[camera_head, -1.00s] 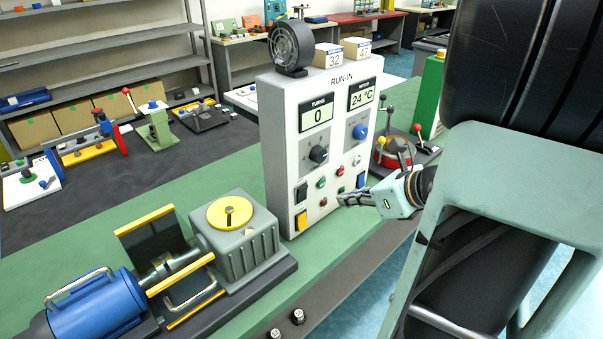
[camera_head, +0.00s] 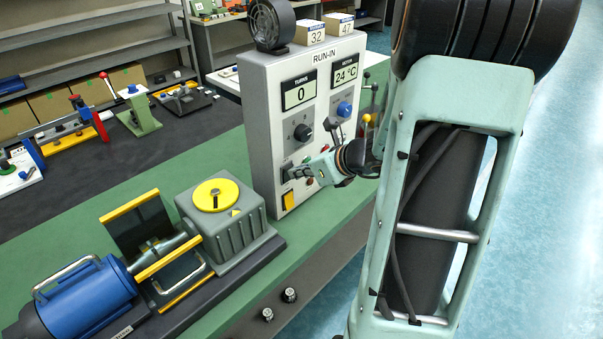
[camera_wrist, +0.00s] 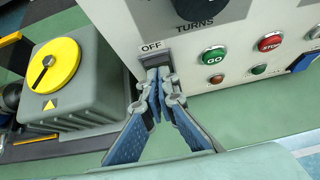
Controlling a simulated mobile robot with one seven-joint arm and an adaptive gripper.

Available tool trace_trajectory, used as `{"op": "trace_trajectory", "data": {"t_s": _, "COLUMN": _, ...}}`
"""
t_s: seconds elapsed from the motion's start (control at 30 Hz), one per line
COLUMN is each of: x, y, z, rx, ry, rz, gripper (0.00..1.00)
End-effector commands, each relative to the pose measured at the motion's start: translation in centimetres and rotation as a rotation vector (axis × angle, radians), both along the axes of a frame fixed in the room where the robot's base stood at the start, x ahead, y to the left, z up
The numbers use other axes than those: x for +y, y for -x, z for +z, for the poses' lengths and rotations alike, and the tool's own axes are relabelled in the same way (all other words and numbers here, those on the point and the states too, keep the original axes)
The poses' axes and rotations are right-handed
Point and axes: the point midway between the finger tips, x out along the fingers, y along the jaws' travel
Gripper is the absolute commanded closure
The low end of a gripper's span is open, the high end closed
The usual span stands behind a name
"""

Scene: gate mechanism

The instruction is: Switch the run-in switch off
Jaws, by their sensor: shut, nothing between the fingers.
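The grey RUN-IN panel (camera_head: 257,125) stands upright on the green bench. Its displays read 0 turns and 24 °C. In the wrist view, an OFF label (camera_wrist: 152,47) is on the panel's lower left, with a dark switch (camera_wrist: 152,60) directly below it. My gripper (camera_wrist: 158,76) is shut and empty, its fingertips in front of this switch and hiding most of it. I cannot tell which way the switch is tilted or whether the tips touch it.
A green GO button (camera_wrist: 214,55) and red STOP button (camera_wrist: 270,42) are right of my fingertips, with a black TURNS knob (camera_head: 303,132) above. A grey gearbox with a yellow disc (camera_head: 215,194) and a blue motor (camera_head: 84,302) lie left. Bench space before the panel is clear.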

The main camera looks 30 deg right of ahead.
Motion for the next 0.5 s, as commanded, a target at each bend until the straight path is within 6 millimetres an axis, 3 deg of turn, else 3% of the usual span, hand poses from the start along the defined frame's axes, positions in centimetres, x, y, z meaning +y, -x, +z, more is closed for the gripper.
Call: {"op": "trace_trajectory", "data": {"t_s": 0.5, "x": 0.26, "y": -0.72, "z": 0.45, "rx": 0.076, "ry": 0.025, "rz": 0.000, "gripper": 1.00}}
